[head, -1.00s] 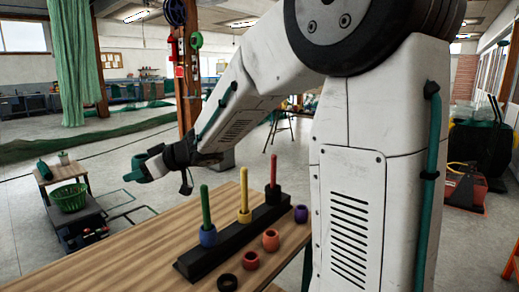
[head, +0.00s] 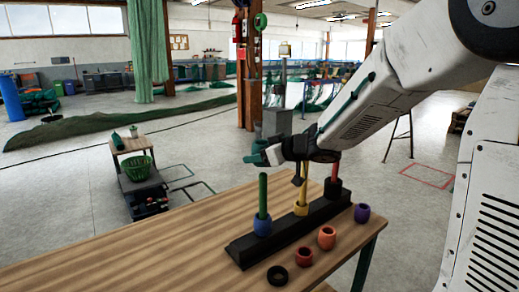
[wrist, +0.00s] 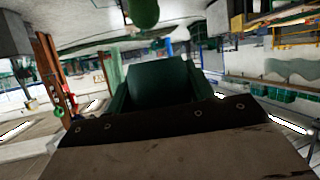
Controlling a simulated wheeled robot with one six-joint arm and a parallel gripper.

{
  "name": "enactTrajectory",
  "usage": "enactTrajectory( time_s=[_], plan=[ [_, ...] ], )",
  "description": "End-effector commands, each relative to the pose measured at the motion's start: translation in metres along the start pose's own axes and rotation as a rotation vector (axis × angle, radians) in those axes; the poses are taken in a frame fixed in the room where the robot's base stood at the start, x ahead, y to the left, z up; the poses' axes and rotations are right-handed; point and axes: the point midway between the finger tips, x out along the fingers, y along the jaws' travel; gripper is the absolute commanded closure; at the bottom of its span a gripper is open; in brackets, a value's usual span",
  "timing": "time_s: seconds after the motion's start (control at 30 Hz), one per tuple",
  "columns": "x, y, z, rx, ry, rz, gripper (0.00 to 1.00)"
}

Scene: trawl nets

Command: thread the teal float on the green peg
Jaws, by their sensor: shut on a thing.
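The teal float (head: 251,159) is at the end of my gripper (head: 262,155), which is shut on it. In the wrist view the float (wrist: 160,82) fills the space between the jaws, dark and shadowed. The green peg (head: 263,194) stands upright with a blue float (head: 262,226) around its base. The held float appears just above the peg's tip in the head view, apart from it; whether it is centred over it I cannot tell. A rounded green shape at the top of the wrist view may be the peg's tip.
The black base (head: 290,229) also carries a yellow peg (head: 303,185) with a yellow float and a red peg (head: 334,170) with a black float. Loose black (head: 277,277), red (head: 304,257), orange (head: 327,238) and purple (head: 362,213) floats lie in front. The table's left part is clear.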

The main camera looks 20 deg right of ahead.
Motion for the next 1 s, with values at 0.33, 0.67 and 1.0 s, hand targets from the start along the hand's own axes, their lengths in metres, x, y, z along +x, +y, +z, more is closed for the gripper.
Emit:
enactTrajectory(
  time_s=[0.33,0.67,1.0],
  plan=[
    [0.009,0.0,0.024,0.002,-0.001,0.001,0.69],
    [0.018,-0.001,0.045,0.003,-0.001,0.002,0.69],
    [0.025,-0.001,0.063,0.001,0.0,0.001,0.69]
  ],
)
